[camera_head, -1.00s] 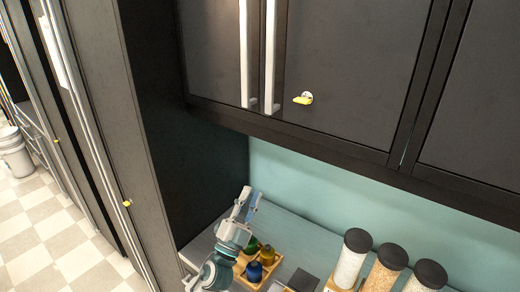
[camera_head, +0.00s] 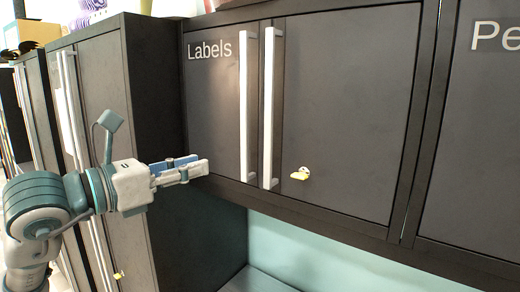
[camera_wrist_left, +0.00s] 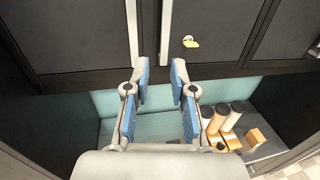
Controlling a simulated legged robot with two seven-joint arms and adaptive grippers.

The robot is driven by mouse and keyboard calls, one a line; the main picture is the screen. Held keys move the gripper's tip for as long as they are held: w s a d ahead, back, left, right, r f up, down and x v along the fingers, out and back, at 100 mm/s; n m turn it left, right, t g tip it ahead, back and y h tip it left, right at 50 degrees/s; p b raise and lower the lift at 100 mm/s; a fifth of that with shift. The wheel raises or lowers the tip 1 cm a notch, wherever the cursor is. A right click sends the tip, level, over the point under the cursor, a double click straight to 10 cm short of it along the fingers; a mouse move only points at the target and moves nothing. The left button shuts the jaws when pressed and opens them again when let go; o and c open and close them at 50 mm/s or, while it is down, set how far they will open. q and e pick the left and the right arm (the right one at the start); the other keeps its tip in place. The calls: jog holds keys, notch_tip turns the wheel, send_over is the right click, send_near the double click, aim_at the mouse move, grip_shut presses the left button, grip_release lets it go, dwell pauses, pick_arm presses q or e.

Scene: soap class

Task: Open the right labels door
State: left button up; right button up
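The dark Labels cabinet has two doors with long white vertical handles side by side. The right labels door (camera_head: 345,100) is shut, and a yellow key (camera_head: 300,174) sits in its lock. Its handle (camera_head: 272,110) stands beside the left door's handle (camera_head: 247,105). My left gripper (camera_head: 205,168) is in front of the lower left door, left of both handles and apart from them. In the left wrist view my left gripper (camera_wrist_left: 162,75) has its blue-padded fingers spread with nothing between them, below the handles. My right gripper is not in view.
A tall dark cabinet (camera_head: 95,110) with long handles stands at the left. Another wall cabinet door (camera_head: 475,140) adjoins on the right. Below, in the left wrist view, a counter (camera_wrist_left: 155,127) holds several dark-lidded jars (camera_wrist_left: 220,115).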

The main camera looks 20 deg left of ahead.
pick_arm(q)
jog(key=p, duration=0.2)
send_near(266, 150)
jog(key=d+x, duration=0.1)
jog(key=x, duration=0.2)
jog(key=w+p, duration=0.1)
jog(key=w, duration=0.2)
jog(key=w+d+p, duration=0.1)
jog(key=w, duration=0.2)
jog(key=shift+d, duration=0.25)
jog(key=shift+w+d, duration=0.15)
jog(key=shift+d, duration=0.1)
jog(key=shift+w+d, duration=0.2)
jog(key=shift+d, duration=0.05)
jog(key=shift+w+d+f, duration=0.1)
jog(key=shift+w+d, duration=0.2)
jog(key=shift+d, duration=0.2)
jog(key=shift+c, duration=0.7)
jog(key=shift+s, duration=0.1)
grip_shut()
jog(key=shift+a, duration=0.2)
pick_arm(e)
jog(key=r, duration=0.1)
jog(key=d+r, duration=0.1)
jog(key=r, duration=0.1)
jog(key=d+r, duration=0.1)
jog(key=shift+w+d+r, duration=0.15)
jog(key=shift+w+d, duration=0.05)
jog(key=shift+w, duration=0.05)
